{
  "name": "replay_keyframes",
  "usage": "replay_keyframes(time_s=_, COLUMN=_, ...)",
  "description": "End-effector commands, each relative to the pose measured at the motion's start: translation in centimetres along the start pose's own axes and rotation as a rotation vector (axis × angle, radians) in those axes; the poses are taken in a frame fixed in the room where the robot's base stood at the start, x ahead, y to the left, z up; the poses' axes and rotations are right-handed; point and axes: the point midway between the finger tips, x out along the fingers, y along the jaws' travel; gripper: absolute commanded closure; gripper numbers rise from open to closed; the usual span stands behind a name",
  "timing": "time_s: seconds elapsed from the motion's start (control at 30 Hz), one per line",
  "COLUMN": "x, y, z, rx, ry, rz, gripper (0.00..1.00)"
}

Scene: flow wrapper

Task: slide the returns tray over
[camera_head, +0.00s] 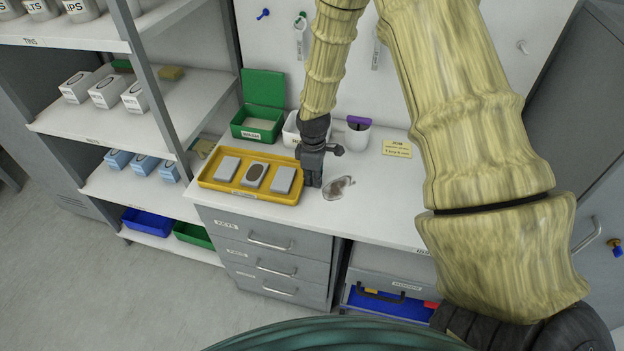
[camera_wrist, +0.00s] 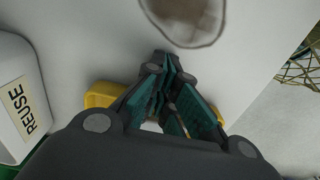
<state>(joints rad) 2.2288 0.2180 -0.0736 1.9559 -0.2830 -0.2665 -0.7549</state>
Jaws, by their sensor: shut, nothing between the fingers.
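A yellow tray (camera_head: 222,187) lies on the white counter and holds three grey flat packs, the middle one with a dark oval. I take it as the returns tray; its small front label is too small to read. My gripper (camera_head: 313,182) points down at the tray's right end, shut and empty. Whether it touches the tray wall I cannot tell. In the wrist view the closed fingers (camera_wrist: 172,100) hide most of the tray, whose yellow rim (camera_wrist: 100,95) shows on both sides of them.
A brownish stain or clear flat piece (camera_head: 338,188) lies on the counter just right of my gripper. Behind stand a green open box (camera_head: 257,124), a white REUSE bin (camera_wrist: 18,95) and a white cup (camera_head: 357,135). Shelving (camera_head: 165,100) borders the left; counter is free further right.

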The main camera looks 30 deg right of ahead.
Motion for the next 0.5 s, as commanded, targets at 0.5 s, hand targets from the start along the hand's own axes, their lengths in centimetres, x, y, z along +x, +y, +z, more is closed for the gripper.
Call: replay_keyframes(time_s=0.5, x=-2.4, y=0.5, z=2.5, rx=-0.009, ry=0.002, rz=0.001, gripper=1.00)
